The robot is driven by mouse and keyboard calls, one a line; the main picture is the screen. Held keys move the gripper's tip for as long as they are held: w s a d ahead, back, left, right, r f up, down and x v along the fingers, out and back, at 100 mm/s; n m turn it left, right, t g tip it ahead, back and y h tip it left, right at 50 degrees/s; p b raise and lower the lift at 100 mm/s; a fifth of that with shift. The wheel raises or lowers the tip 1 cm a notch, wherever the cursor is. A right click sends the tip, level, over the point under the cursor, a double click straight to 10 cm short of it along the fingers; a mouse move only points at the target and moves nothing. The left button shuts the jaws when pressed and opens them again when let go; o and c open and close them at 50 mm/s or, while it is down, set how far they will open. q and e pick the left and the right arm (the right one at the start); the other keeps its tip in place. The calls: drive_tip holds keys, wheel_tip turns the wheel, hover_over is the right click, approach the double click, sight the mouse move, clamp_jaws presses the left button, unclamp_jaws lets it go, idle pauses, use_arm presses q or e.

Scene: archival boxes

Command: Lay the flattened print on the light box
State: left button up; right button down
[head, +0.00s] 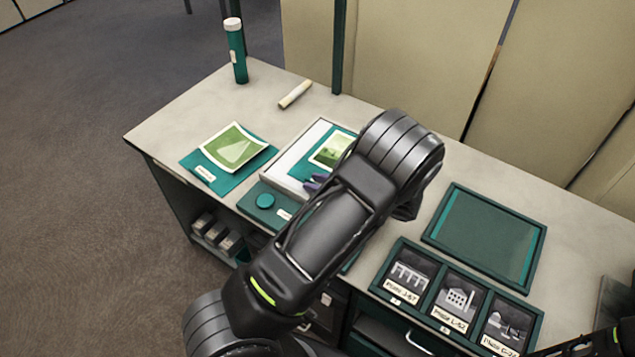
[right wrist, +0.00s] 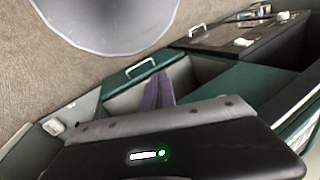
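A green print (head: 235,146) with raised, curved edges lies on a teal folder (head: 203,173) at the left of the table. A white panel in a teal housing with a round knob (head: 265,200), seemingly the light box (head: 290,170), stands beside it. A second green print (head: 330,150) on a teal sheet shows over this panel, partly behind my left arm.
A dark teal framed tray (head: 485,238) and a rack of labelled picture cards (head: 455,298) occupy the right. A teal tube (head: 236,52) stands at the back left corner, near a pale roll (head: 295,94). Small boxes (head: 215,232) sit on a shelf below.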

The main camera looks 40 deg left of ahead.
use_arm(q)
drive_tip(key=shift+r, duration=0.1)
drive_tip(key=shift+r, duration=0.2)
drive_tip(key=shift+d, duration=0.4)
drive_tip(key=b+v, duration=0.2)
drive_tip(key=v, duration=0.9)
drive_tip(key=shift+d, duration=0.1)
drive_tip(key=shift+s, duration=0.1)
